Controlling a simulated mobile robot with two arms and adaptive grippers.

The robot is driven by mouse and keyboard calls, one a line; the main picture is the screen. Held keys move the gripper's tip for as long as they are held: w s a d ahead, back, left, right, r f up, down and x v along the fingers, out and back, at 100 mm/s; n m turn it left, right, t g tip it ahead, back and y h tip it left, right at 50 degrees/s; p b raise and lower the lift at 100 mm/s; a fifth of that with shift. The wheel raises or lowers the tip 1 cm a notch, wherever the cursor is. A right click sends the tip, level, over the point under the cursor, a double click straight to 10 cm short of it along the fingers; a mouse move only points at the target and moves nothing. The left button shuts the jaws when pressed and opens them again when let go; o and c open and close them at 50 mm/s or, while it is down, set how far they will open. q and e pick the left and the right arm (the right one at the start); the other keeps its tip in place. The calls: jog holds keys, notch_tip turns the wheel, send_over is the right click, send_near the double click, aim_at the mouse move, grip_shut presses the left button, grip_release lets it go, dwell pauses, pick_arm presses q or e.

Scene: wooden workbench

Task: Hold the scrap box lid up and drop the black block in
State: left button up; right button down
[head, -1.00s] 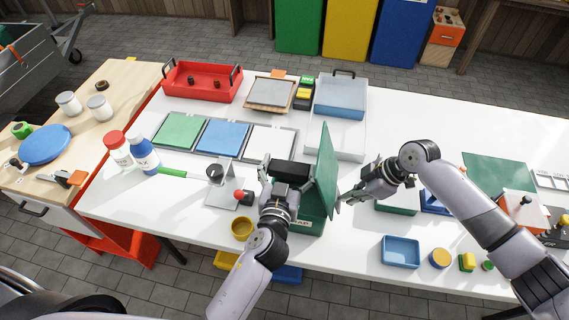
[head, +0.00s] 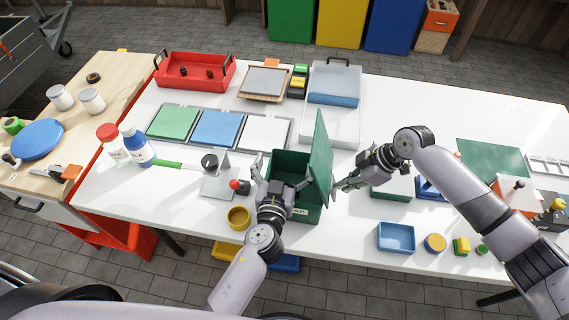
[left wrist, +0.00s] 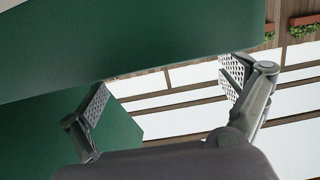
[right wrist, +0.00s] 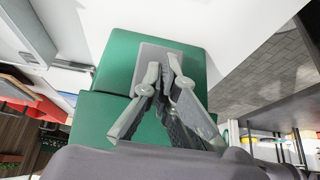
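The green scrap box (head: 308,214) stands at the front middle of the table. Its green lid (head: 321,160) stands upright on the box's right side. My left gripper (head: 284,186) is over the box's front part, with its fingers spread and nothing between them in the left wrist view (left wrist: 165,85). The black block is not visible in any view now; part of the box's inside is hidden by my left gripper. My right gripper (head: 340,185) is at the lid's right face, fingertips together in the right wrist view (right wrist: 163,75), with the green lid behind them.
A yellow cup (head: 238,218) and a grey stand (head: 217,184) with a red knob are left of the box. A blue tray (head: 396,238) lies to the right front. Green, blue and white panels (head: 217,128) lie behind. White table is clear between the box and blue tray.

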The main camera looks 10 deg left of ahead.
dwell(0.3)
pick_arm(q)
jog(key=s, duration=0.4)
jog(key=s+r, duration=0.1)
jog(key=s, duration=0.7)
jog(key=shift+r, duration=0.4)
jog(key=shift+w+r, duration=0.1)
notch_tip(320, 180, up, 6)
jog(key=p, duration=0.6)
